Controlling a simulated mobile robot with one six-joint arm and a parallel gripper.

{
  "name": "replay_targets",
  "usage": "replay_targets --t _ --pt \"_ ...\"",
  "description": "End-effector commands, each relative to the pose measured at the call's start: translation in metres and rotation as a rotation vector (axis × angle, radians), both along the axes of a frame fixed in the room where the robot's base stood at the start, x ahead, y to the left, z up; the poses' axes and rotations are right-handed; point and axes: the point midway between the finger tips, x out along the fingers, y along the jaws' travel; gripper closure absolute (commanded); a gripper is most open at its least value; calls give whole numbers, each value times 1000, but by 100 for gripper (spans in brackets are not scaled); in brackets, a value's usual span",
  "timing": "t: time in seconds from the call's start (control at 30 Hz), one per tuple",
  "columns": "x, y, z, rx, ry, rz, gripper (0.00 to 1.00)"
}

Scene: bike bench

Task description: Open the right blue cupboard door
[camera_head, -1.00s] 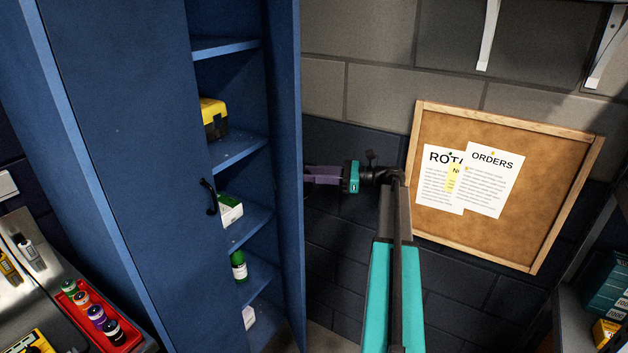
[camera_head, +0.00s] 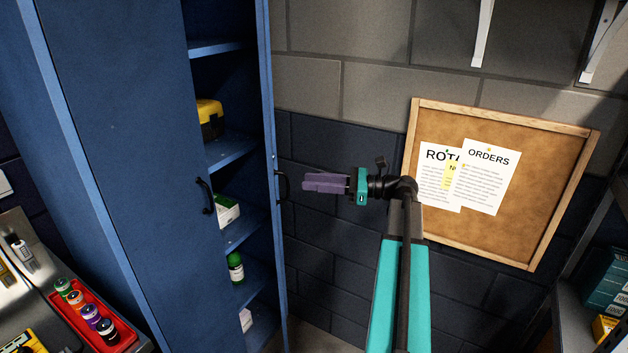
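The right blue cupboard door (camera_head: 268,120) stands open and is seen nearly edge-on as a narrow upright strip. Its black handle (camera_head: 283,187) shows on its right side. The left blue door (camera_head: 120,150) has its own black handle (camera_head: 206,196) and hides the left part of the cupboard. My gripper (camera_head: 305,182), with purple fingers and a teal body, points left, just right of the right door's handle. A small gap shows between fingertips and handle. The fingers overlap from this side, so their opening is hidden.
Shelves inside hold a yellow and black box (camera_head: 210,120), a green bottle (camera_head: 236,268) and a white and green box (camera_head: 226,211). A cork board (camera_head: 510,225) hangs behind my arm. A red tray (camera_head: 126,336) of bottles is at lower left.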

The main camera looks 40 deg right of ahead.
Motion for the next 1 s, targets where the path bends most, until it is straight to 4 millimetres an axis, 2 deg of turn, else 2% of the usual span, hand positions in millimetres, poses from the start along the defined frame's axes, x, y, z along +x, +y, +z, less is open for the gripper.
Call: replay_targets --t 0.2,0.5,1.0 --pt "-22 12 1 -1 -1 -1 72" --pt "-44 24 4 -1 -1 -1 72" --pt "-51 25 5 0 0 -2 74"
